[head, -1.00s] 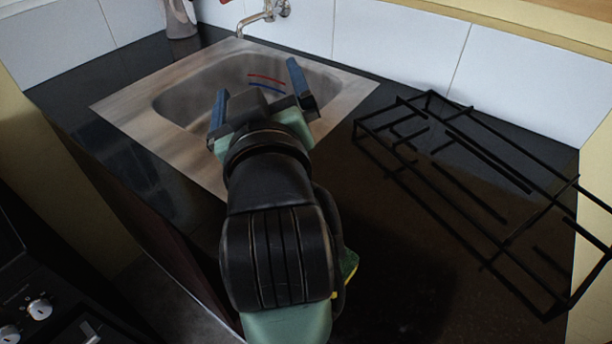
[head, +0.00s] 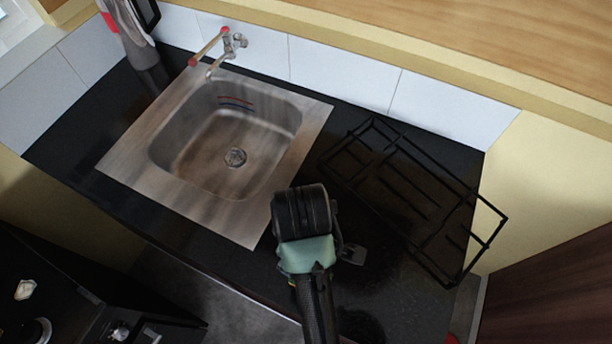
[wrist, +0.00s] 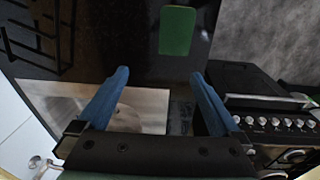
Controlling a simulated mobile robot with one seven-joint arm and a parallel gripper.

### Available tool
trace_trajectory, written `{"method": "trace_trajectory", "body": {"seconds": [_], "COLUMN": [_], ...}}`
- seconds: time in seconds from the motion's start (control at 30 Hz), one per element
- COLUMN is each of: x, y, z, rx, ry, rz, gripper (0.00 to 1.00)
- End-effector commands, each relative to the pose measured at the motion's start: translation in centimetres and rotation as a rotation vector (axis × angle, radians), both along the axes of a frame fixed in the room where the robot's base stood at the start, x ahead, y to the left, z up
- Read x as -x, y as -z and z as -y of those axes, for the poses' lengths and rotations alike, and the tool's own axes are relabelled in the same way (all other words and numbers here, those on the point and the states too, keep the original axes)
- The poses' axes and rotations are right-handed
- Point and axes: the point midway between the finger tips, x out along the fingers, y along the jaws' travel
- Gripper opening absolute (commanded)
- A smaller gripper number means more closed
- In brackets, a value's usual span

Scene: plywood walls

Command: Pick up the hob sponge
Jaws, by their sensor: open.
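The hob sponge (wrist: 177,30) shows in the wrist view as a green rectangle on the dark worktop, near its edge. It lies beyond my fingertips, slightly right of the middle, and nothing is between the fingers. My gripper (wrist: 160,73) is open, its two blue fingers spread wide. In the head view my arm covers the middle front of the worktop, and its fingers are hidden beneath or behind the wrist. The sponge is mostly hidden there too; only a doubtful speck of yellow shows beside my arm.
A steel sink (head: 215,188) with a tap (head: 222,52) is set in the black worktop at left. A black wire rack (head: 400,195) lies at right. A stove (head: 75,300) stands at lower left. The worktop between rack and front edge looks clear.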

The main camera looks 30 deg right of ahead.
Motion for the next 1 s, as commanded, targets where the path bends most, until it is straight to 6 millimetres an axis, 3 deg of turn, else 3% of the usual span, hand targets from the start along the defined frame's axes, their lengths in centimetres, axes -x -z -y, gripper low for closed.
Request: {"method": "trace_trajectory", "body": {"seconds": [0.03,0.2,0.6,1.0], "x": [1.0,2.5,2.7,2.7], "y": [-1.0,-0.7,5.4,8.9], "z": [-0.1,-0.4,-0.5,-0.5], "rx": [-0.01,-0.028,-0.031,-0.031], "ry": [-0.008,-0.027,-0.028,-0.027], "rz": [-0.036,-0.097,-0.105,-0.104], "gripper": [1.0,1.0,1.0,1.0]}}
